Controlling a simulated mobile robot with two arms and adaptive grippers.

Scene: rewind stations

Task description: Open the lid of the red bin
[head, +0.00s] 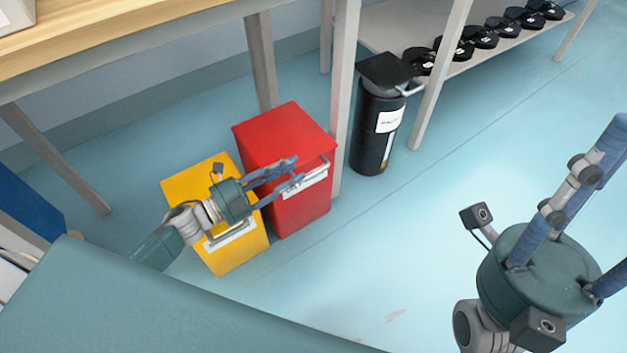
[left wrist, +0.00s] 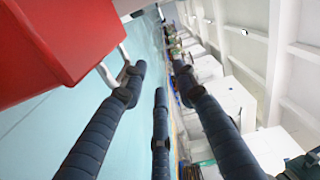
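The red bin (head: 280,140) stands on the floor near the middle of the head view, its lid flat and shut. A pale bar handle (head: 318,172) runs along its front upper edge, above a white label. My left gripper (head: 297,170) reaches across from the left at the bin's front, fingers spread and empty, tips close to the handle. In the left wrist view, the red bin (left wrist: 60,40) fills the upper left, and its handle (left wrist: 108,74) meets or passes behind one fingertip; touch cannot be told. My right gripper (head: 590,215) is at the lower right, fingers spread, tips partly out of frame.
A yellow bin (head: 195,180) stands left of the red bin, under my left wrist. A black bin (head: 370,145) stands to the right, past a table leg (head: 342,100). A low shelf (head: 480,62) holds several black reels. The floor in front is clear.

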